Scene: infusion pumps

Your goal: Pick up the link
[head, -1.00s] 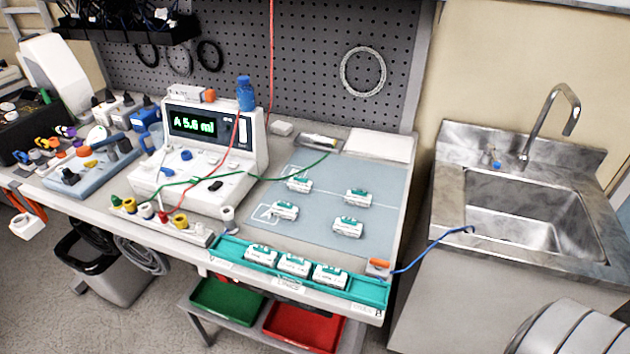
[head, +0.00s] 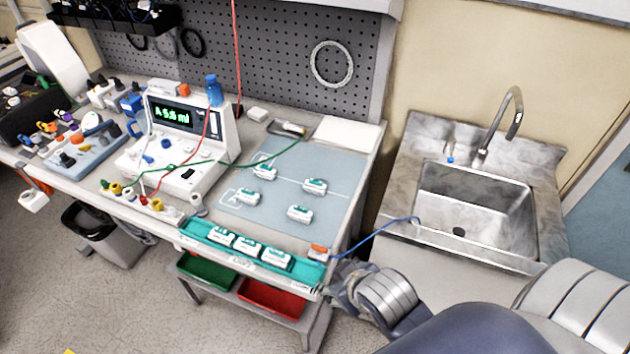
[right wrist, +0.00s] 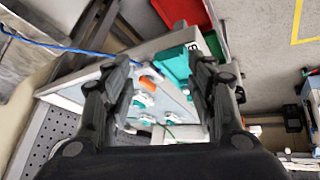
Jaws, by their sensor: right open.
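Several white blocks with teal tops fit the word link; I cannot tell which one is meant. Three sit in a row in a teal tray (head: 303,272) at the bench's front edge, among them the rightmost block (head: 277,261). More lie on the blue-grey mat (head: 338,166), such as the front one (head: 299,214). My right gripper (head: 343,274) is just off the bench's front right corner, beside the tray's right end, apart from the blocks. In the right wrist view its fingers (right wrist: 160,72) are spread and empty, with the tray (right wrist: 172,64) beyond them. My left gripper is not in view.
An orange-and-white connector (head: 318,253) sits at the tray's right end, its blue cable (head: 372,232) running to the sink (head: 475,205). A pump with a lit display (head: 172,115) stands at left. Green (head: 207,270) and red (head: 272,297) bins are below the bench.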

